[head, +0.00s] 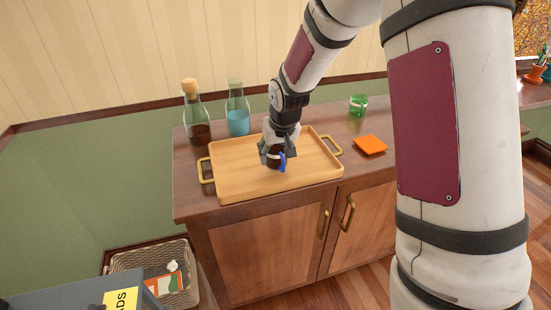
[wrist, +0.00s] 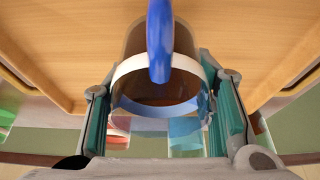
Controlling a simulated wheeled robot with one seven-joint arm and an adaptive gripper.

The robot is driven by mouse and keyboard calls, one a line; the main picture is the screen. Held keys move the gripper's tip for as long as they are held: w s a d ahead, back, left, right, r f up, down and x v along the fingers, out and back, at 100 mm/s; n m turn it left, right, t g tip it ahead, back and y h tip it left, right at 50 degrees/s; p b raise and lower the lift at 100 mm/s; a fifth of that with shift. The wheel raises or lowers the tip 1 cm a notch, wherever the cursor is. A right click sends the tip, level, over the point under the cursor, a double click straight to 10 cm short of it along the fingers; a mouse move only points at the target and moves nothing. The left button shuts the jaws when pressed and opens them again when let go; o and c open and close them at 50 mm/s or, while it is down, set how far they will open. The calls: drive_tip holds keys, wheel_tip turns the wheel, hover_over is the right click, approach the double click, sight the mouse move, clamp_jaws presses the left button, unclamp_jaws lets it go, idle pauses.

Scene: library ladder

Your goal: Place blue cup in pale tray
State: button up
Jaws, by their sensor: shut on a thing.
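The blue cup (wrist: 159,40) is between my gripper's fingers. In the wrist view its blue handle faces the camera, with a pale band, a dark body and a blue rim. In the head view only its handle (head: 283,162) and part of the dark body show under the fingers. My gripper (head: 275,158) is shut on the cup, and its fingers (wrist: 162,112) flank it in the wrist view. The pale wooden tray (head: 235,186) with brass handles lies on the cabinet. The cup is over the middle of the tray; I cannot tell if it touches the tray floor.
A wicker basket (head: 130,262) stands on the floor at left. The tray around the cup is clear.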

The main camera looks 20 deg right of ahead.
drive_tip(key=shift+f, duration=1.1)
drive_tip(key=shift+f, duration=0.15)
drive_tip(key=o, duration=1.3)
